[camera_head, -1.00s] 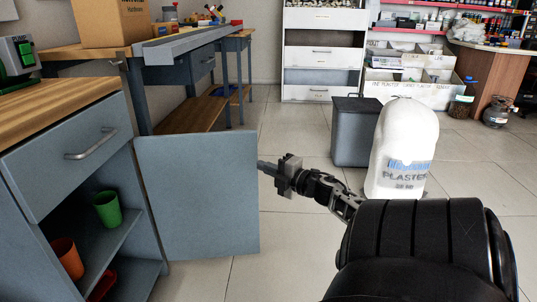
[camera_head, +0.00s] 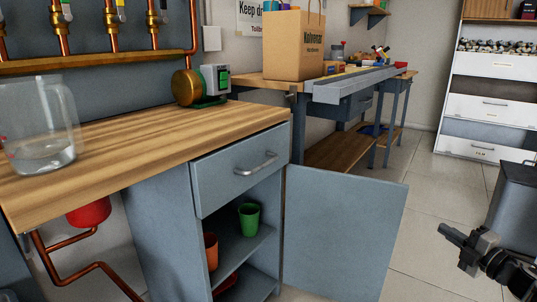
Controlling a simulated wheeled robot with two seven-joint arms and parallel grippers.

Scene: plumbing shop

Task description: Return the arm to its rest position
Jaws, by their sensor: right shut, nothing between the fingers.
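My right gripper (camera_head: 447,236) is at the lower right of the head view, with its arm running off the right edge. It is shut and empty, apart from the cabinet door, over the tiled floor. The grey cabinet door (camera_head: 342,235) stands wide open to the left of the gripper. My left gripper is not in view.
The cabinet (camera_head: 160,220) holds a green cup (camera_head: 249,219) and an orange cup (camera_head: 211,251). A clear jug (camera_head: 42,125) stands on its wooden worktop (camera_head: 140,135). A dark bin (camera_head: 515,205) is behind my right arm. Bare floor lies beyond the door.

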